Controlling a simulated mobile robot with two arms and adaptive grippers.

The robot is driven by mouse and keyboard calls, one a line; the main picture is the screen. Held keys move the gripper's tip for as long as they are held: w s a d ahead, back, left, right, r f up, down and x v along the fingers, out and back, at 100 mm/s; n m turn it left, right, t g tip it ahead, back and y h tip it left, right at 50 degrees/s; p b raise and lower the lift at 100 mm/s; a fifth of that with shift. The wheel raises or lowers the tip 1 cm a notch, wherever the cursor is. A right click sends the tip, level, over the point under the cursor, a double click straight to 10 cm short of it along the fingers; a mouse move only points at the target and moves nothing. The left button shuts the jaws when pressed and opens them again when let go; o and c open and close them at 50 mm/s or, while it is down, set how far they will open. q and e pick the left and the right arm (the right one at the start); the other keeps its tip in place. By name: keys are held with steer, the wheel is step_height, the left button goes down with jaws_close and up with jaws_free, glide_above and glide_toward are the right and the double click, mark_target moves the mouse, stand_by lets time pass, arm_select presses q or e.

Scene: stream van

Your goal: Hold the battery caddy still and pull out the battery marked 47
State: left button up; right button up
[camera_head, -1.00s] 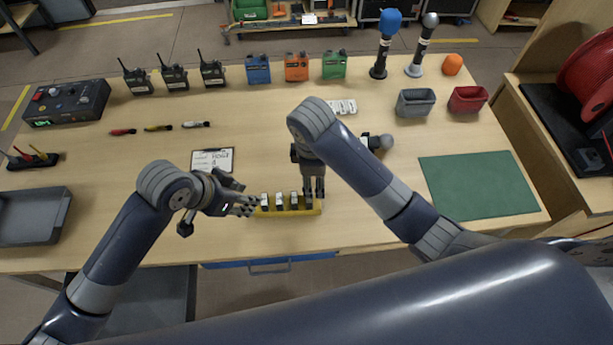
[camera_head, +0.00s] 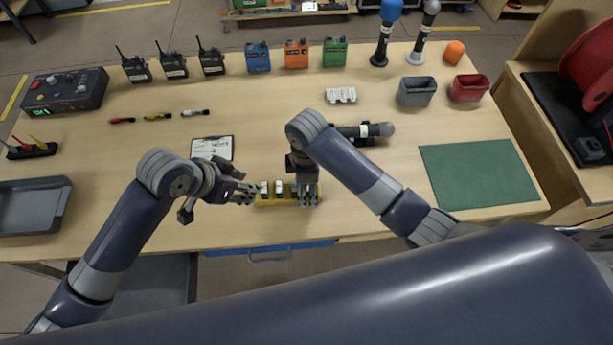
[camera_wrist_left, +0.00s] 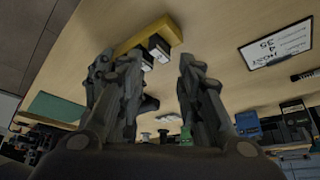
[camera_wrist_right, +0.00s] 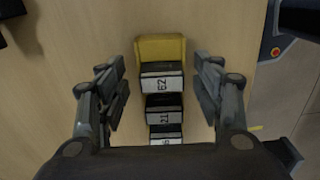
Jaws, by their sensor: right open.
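The yellow battery caddy (camera_head: 270,203) lies near the table's front edge. It holds a row of dark batteries with white labels; in the right wrist view, the battery nearest the caddy's yellow end (camera_wrist_right: 160,47) has a label (camera_wrist_right: 162,83) that looks like an upside-down 23. The label behind it (camera_wrist_right: 164,116) looks like 21, and a third is cut off. I cannot make out a 47. My right gripper (camera_head: 308,200) is open over the caddy's right part, fingers either side of the row. My left gripper (camera_head: 250,193) is open at the caddy's left end; its wrist view shows the caddy (camera_wrist_left: 148,34) beyond the fingers.
A clipboard (camera_head: 212,148) lies behind the left gripper. A dark flashlight-like object (camera_head: 365,131) lies behind the right arm. Radios (camera_head: 173,65), coloured packs (camera_head: 296,54) and bins (camera_head: 416,91) line the back. A green mat (camera_head: 479,172) is at right.

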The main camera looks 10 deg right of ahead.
steer(key=shift+f, duration=0.45)
steer(key=c, duration=1.1)
arm_select(q)
steer(key=o, duration=0.5)
steer(key=shift+w+d, duration=0.1)
steer(key=m+g+y, duration=0.3)
steer(key=m+y, duration=0.2)
steer(key=m, duration=0.4)
glide_toward(264, 186)
step_height(264, 186, down, 10)
steer(key=shift+w+r, duration=0.1)
steer(key=shift+r, duration=0.1)
